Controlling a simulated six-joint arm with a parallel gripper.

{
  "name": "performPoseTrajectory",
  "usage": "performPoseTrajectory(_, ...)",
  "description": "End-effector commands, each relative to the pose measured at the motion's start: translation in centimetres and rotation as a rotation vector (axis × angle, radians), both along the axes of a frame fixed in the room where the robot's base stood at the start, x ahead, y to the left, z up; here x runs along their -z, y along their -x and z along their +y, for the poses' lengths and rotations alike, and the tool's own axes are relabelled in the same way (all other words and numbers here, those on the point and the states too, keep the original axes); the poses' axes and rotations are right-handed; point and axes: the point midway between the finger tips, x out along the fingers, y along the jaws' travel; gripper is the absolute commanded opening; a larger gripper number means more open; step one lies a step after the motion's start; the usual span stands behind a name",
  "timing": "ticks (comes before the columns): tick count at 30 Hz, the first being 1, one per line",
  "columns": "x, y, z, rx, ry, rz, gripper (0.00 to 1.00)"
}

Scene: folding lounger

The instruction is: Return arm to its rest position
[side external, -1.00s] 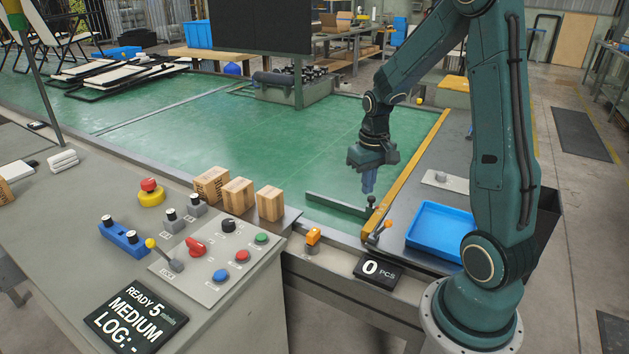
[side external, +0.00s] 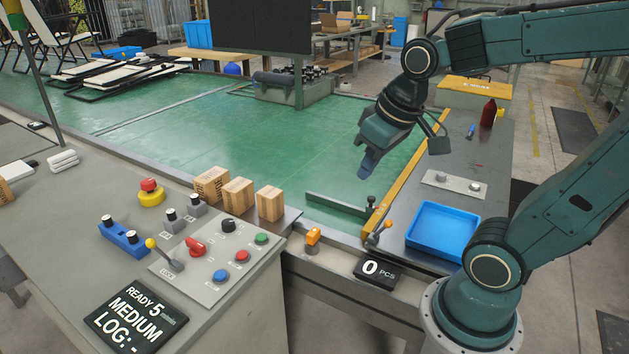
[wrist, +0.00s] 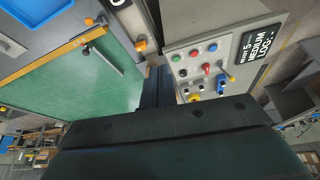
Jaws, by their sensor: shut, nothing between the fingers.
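My gripper (side external: 367,165) hangs over the right part of the green work surface (side external: 190,125), above the short dark bar and left of the yellow rail. Its fingers are shut with nothing between them and point down and to the left. In the wrist view the shut fingers (wrist: 157,85) stand out from the dark gripper body, which hides the lower middle of that picture. My gripper touches nothing in view.
A blue tray (side external: 437,228) and a red bottle (side external: 488,113) are on the right bench. Folded loungers (side external: 125,72) lie at back left.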

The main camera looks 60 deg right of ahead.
Motion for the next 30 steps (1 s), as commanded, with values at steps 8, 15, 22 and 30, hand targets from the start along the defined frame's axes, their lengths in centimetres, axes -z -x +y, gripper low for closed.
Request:
performPoseTrajectory(8,-1.5,3.6,3.0,-0.096,-0.001,-0.092,0.0)
performPoseTrajectory(15,-1.8,5.1,4.0,-0.134,-0.006,-0.125,0.0)
performPoseTrajectory(22,-1.8,5.3,4.1,-0.137,-0.006,-0.127,0.0)
performPoseTrajectory(30,-1.8,5.3,4.1,-0.136,-0.006,-0.127,0.0)
